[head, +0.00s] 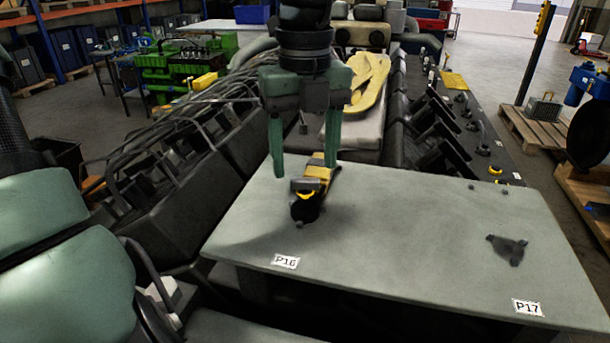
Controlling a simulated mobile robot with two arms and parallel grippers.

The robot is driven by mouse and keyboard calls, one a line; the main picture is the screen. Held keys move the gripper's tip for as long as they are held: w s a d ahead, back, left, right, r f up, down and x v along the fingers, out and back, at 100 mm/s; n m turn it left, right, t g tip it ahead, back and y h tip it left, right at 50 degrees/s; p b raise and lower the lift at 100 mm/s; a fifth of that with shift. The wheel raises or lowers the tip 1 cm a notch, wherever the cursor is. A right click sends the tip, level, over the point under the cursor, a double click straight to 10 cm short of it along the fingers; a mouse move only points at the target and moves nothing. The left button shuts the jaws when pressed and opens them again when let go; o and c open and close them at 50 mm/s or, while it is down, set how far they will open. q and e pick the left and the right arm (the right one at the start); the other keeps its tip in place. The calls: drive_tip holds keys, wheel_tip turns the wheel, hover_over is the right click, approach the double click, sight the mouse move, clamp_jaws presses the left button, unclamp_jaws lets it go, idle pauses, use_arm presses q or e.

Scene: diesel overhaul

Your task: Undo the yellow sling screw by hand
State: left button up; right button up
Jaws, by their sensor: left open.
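One finger is on each side of the piece, and I see a gap on the left. Whether the right finger touches it I cannot tell. My right gripper is not in view.
Dark pipes and housings (165,160) run along the left. A row of black parts (440,130) stands behind. A wooden pallet (535,128) lies on the floor at right.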

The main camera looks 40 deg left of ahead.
sight(305, 179)
use_arm(q)
drive_tip(key=m, duration=0.3)
drive_tip(key=shift+r+m+p, duration=0.15)
drive_tip(key=shift+m+p, duration=0.15)
drive_tip(key=shift+p, duration=0.1)
drive_tip(key=m+p, duration=0.2)
drive_tip(key=m, duration=0.1)
drive_tip(key=m+p, duration=0.2)
drive_tip(key=m, duration=0.1)
drive_tip(key=m+p, duration=0.2)
drive_tip(key=m, duration=0.2)
drive_tip(key=shift+r, duration=0.25)
drive_tip(key=shift+f+m+b, duration=0.3)
drive_tip(key=shift+f+m, duration=0.05)
drive_tip(key=shift+m, duration=1.65)
drive_tip(key=m, duration=0.3)
drive_tip(key=shift+m+p, duration=0.3)
drive_tip(key=shift+p, duration=0.1)
drive_tip(key=shift+m, duration=0.6)
wheel_tip(305, 179, down, 4)
drive_tip(key=b, duration=0.3)
drive_tip(key=shift+b, duration=0.3)
drive_tip(key=shift+f+b, duration=0.5)
drive_tip(key=shift+f, duration=0.1)
